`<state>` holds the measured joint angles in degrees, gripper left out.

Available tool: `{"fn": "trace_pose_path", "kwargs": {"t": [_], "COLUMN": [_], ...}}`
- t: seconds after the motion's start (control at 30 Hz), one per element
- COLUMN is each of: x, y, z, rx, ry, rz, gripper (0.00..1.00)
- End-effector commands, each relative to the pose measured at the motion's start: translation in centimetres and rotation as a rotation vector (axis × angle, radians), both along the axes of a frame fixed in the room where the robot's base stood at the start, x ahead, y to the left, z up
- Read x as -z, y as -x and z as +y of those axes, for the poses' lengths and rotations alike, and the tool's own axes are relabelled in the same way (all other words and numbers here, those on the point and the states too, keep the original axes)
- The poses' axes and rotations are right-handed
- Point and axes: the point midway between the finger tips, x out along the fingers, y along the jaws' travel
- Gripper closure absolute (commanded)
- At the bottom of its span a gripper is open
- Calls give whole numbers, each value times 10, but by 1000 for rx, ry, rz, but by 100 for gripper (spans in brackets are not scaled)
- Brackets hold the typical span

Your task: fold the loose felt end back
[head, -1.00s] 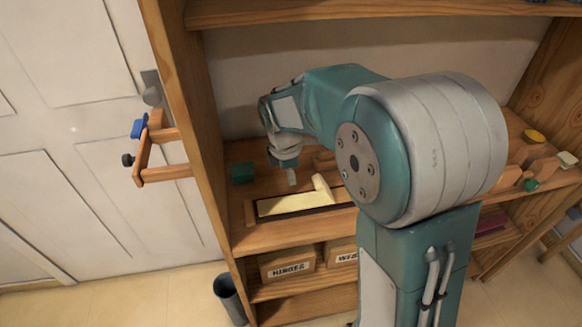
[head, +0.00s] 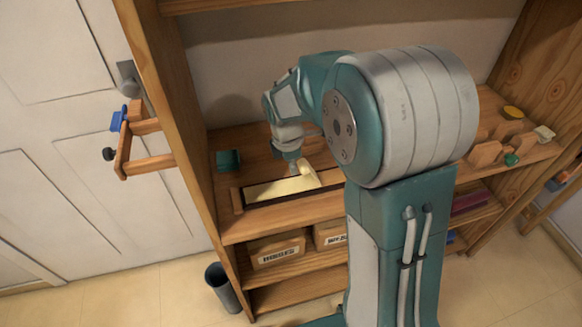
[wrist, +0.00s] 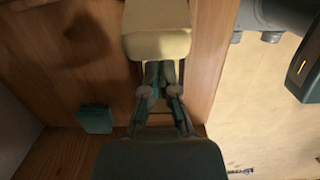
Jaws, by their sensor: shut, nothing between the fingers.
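The cream felt strip (head: 272,190) lies in a shallow wooden tray (head: 238,203) on the bench shelf. Its loose end (head: 307,173) stands up as a curled roll at the right part of the strip. My gripper (head: 294,170) points down just left of this raised end, close over the felt. In the wrist view my gripper (wrist: 162,72) is shut and empty, its fingertips at the edge of the cream felt (wrist: 158,46). I cannot tell whether they touch it. My arm hides the tray's right end in the head view.
A dark green block (head: 229,159) sits left of the tray, also in the wrist view (wrist: 95,120). Wooden pieces (head: 487,153) stand at the right. A wooden clamp (head: 130,150) juts from the left upright. Labelled boxes (head: 276,251) sit below. Bare wood lies behind the tray.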

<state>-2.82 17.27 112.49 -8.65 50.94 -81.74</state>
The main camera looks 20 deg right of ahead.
Motion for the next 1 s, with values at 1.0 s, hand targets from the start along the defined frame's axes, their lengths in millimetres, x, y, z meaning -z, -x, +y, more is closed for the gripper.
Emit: {"fn": "trace_pose_path", "kwargs": {"t": [1.0], "x": [-27], "y": [0], "z": [-16], "rx": [1], "ry": [0], "rz": [0], "gripper": [100]}}
